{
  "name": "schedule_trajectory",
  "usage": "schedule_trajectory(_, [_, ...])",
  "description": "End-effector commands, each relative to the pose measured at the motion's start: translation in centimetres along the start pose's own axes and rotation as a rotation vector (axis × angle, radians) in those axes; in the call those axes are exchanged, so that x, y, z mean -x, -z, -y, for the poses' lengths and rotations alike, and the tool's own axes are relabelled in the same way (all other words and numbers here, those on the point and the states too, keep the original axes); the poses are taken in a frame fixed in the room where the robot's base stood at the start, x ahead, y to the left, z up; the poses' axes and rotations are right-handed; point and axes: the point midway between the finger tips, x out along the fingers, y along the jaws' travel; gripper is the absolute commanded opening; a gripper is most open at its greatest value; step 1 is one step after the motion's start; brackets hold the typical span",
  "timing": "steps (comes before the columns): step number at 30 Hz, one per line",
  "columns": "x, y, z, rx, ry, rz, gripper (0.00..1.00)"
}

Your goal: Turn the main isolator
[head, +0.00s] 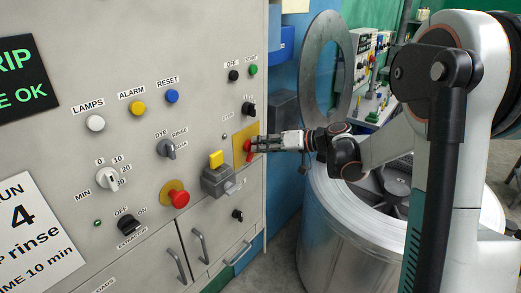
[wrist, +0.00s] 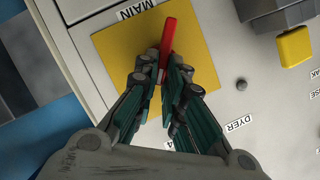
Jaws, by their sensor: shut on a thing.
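The main isolator is a red handle (wrist: 169,38) on a yellow plate (wrist: 112,52) labelled MAIN in the wrist view. In the head view the red handle (head: 249,147) and yellow plate (head: 240,150) are at the right edge of the grey panel. My gripper (wrist: 163,82) is shut on the red handle, with one finger on each side of its lower part. In the head view my gripper (head: 258,144) reaches in from the right, level with the handle. The fingers hide part of the handle and its pivot.
A grey box with a yellow button (head: 216,158) sits just left of the isolator. A red emergency button (head: 179,198), selector knobs and coloured buttons cover the panel (head: 60,140). A metal drum (head: 340,215) with its round lid open stands below my arm.

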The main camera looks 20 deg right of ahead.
Motion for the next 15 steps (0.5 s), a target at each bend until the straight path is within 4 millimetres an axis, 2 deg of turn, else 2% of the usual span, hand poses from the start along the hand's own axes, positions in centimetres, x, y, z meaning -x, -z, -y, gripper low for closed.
schedule_trajectory(15, [-0.19, -0.41, -1.24, -0.454, 0.189, -0.001, 0.00])
